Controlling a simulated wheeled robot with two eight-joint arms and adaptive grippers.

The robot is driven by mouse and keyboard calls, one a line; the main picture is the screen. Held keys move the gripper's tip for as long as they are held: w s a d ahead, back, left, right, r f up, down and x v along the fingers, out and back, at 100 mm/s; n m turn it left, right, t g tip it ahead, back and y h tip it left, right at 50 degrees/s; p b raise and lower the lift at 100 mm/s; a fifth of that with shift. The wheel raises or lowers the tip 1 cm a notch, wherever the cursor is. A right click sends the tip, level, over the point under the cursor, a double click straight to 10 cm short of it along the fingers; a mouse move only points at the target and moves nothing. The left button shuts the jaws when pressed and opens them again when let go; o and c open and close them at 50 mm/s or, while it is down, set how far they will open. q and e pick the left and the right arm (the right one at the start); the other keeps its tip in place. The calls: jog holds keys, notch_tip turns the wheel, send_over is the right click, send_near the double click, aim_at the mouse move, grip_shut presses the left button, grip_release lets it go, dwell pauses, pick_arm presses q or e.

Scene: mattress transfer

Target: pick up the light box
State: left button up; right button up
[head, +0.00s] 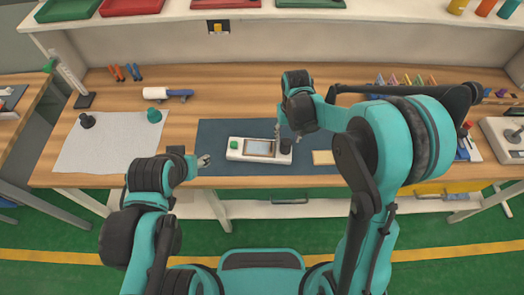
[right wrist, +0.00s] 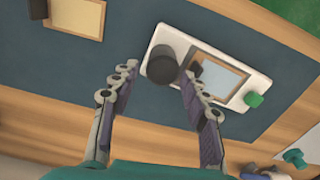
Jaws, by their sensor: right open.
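The light box (head: 259,149) appears to be the flat white case with a pale screen, a green knob at one end and a black round knob at the other, lying on the dark blue mat. It also shows in the right wrist view (right wrist: 240,95). My right gripper (head: 278,137) is open and empty above the black-knob end. In the right wrist view its fingers (right wrist: 158,78) appear on either side of the black knob, with no clear contact visible. My left gripper (head: 203,161) is near the mat's left edge, left of the light box; its jaws are too small to read.
The dark blue mat (head: 222,131) lies on the wooden bench (head: 230,90). A small tan square (head: 323,157) lies right of the light box. A white sheet (head: 100,150) with small knobs is at left. A white-and-blue tool (head: 166,94) lies behind. Trays (head: 131,6) stand on the shelf above.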

aim_at(286, 141)
notch_tip(286, 141, down, 6)
jog(key=shift+w+a+r+b, duration=0.1)
jog(key=shift+a+r+b, duration=0.1)
jog(key=shift+b, duration=0.6)
jog(key=shift+r, duration=0.1)
jog(key=shift+c, duration=0.5)
grip_shut()
jog(key=shift+r+p, duration=0.6)
jog(key=shift+r, duration=1.25)
jog(key=shift+d+r, duration=0.15)
jog(key=shift+r, duration=0.2)
jog(key=s+d+r+p, duration=0.2)
jog(key=s+d+r, duration=0.4)
jog(key=s+d, duration=0.1)
jog(key=shift+s+d+r+p, duration=0.3)
jog(key=shift+s+d, duration=0.1)
jog(key=shift+d, duration=0.4)
